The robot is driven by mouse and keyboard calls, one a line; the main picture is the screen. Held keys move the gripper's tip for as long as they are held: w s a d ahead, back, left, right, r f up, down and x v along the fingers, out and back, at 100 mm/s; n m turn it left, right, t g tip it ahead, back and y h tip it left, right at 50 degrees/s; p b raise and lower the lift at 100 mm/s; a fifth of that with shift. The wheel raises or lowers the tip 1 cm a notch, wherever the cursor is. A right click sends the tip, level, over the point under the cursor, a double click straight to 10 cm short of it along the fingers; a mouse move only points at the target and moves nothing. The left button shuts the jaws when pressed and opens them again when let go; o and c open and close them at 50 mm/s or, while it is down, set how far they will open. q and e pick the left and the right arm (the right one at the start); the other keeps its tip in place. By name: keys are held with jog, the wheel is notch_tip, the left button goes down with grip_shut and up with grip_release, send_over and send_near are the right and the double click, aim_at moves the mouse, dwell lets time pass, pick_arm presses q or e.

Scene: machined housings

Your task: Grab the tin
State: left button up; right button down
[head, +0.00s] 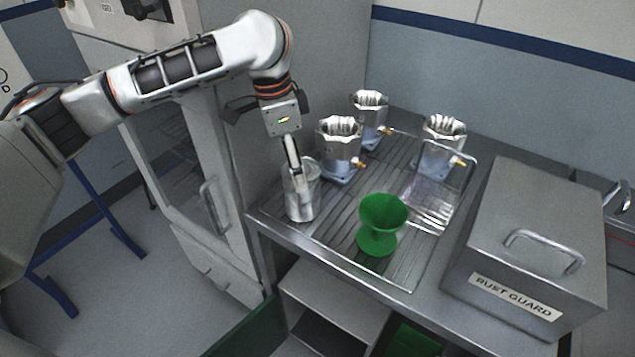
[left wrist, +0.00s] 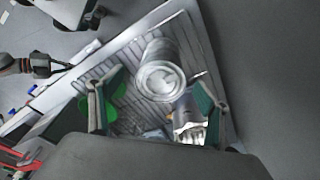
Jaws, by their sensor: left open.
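The tin (head: 303,205) is a shiny metal cylinder standing upright at the near left corner of the slatted tray on the bench. In the left wrist view the tin (left wrist: 160,55) shows its round ringed end, lying between the directions of my two fingers. My left gripper (head: 297,178) points down at the tin, with a finger overlapping its upper part in the head view. In the left wrist view its fingers (left wrist: 152,98) are spread apart; I cannot tell whether they touch the tin. A dark gripper-like end (left wrist: 38,66), probably my right gripper, shows small at the left edge.
A green goblet-shaped cup (head: 380,224) stands right of the tin. Several metal housings with brass fittings (head: 340,150) stand behind it, one close to the tin. A clear wire-handled basket (head: 432,200) and a grey "RUST GUARD" box (head: 535,240) are on the right. A cabinet (head: 185,190) stands left.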

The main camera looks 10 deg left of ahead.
pick_arm(q)
jog(key=shift+w+d+f, duration=0.15)
jog(key=shift+d+f, duration=0.05)
jog(key=shift+f, duration=1.05)
jog(key=shift+w+d+f, duration=0.2)
jog(key=shift+f, duration=1.1)
jog(key=shift+w+d+f, duration=0.15)
jog(key=shift+d+f, duration=0.05)
jog(key=shift+f, duration=1.05)
jog(key=c, duration=1.7)
jog(key=shift+c, duration=0.2)
jog(key=shift+r, duration=0.15)
